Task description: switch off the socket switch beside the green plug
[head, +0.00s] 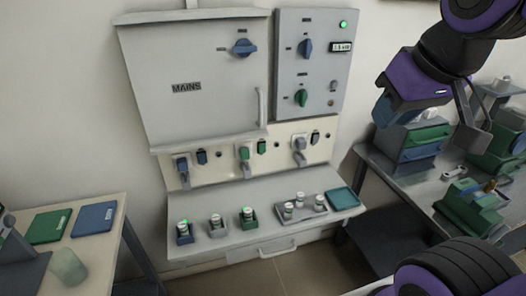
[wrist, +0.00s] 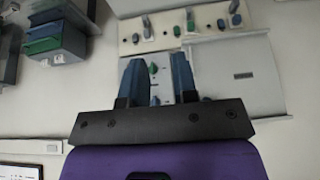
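The green plug (head: 245,155) sits in the middle socket of the cream strip (head: 222,166) below the MAINS cabinet. A small green switch (head: 262,147) is just right of it. The wrist view shows the strip upside down, with the middle plug (wrist: 190,19) and the green switch (wrist: 177,31) near the top. My gripper (head: 477,125) is at the upper right in the head view, well away from the strip. In the wrist view my gripper (wrist: 157,66) has its two fingers apart with nothing between them. Whether the switch is on cannot be told.
A blue switch (head: 202,157) with a blue plug (head: 183,166) is to the left; a dark switch (head: 315,137) with a grey plug (head: 299,149) is to the right. The shelf (head: 250,187) below holds small containers and a teal tray (head: 342,198). Knobs sit on the cabinets above.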

